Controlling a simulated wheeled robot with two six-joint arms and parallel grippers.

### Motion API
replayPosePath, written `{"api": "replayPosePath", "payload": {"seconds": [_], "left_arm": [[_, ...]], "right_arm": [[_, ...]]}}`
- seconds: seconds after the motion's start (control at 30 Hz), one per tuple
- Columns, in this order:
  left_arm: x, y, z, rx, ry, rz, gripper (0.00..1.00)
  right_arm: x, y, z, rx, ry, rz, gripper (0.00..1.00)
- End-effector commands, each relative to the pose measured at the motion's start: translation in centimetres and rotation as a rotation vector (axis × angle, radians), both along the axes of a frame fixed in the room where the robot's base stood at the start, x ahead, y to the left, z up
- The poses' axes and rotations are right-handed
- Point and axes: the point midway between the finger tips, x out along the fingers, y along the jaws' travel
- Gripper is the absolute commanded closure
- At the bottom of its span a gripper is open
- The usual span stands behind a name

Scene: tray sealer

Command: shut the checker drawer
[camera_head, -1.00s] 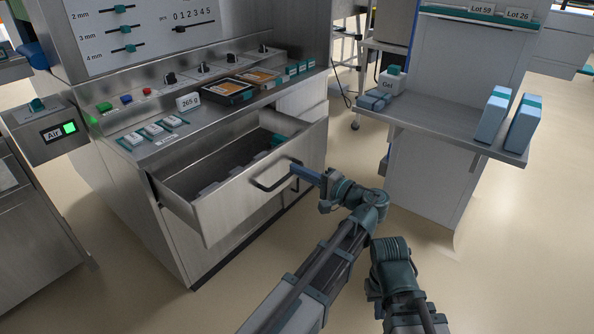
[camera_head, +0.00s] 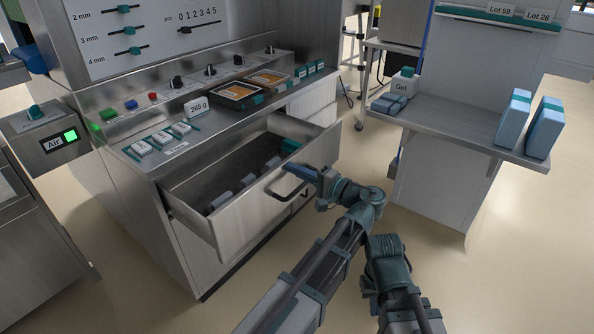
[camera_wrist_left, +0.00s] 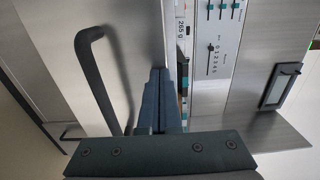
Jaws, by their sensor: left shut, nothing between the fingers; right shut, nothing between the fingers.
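The checker drawer (camera_head: 240,232) is pulled out from the metal cabinet in the head view, with a dark bar handle (camera_head: 268,190) on its front. My left gripper (camera_head: 303,168) is shut and empty at the drawer front's upper edge, just above the handle's right end. In the left wrist view its fingers (camera_wrist_left: 158,98) lie over the drawer front beside the handle (camera_wrist_left: 103,85); I cannot tell whether they touch it. My right arm shows at the lower right; its fingers are not visible.
The counter above the drawer carries black trays (camera_head: 236,95), a 265 g sign (camera_head: 198,107) and switches. A shelf (camera_head: 455,128) with blue boxes (camera_head: 528,122) stands to the right. An Air panel (camera_head: 58,140) is at the left. The floor between drawer and shelf is clear.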

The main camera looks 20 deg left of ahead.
Motion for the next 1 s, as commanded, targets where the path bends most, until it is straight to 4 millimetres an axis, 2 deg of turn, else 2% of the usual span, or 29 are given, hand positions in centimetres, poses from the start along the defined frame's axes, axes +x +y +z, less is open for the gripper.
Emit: {"api": "replayPosePath", "payload": {"seconds": [0.17, 0.7, 1.0], "left_arm": [[1.0, 2.9, 0.0, 0.001, 0.000, 0.005, 1.00], [5.7, 15.8, 0.0, 0.000, 0.000, 0.005, 1.00], [7.4, 20.1, 0.0, 0.000, 0.000, 0.002, 1.00]], "right_arm": [[0.0, 0.0, 0.0, 0.000, 0.000, 0.000, 1.00], [0.0, 0.0, 0.0, 0.000, 0.000, 0.000, 1.00], [0.0, 0.0, 0.0, 0.000, 0.000, 0.000, 1.00]]}}
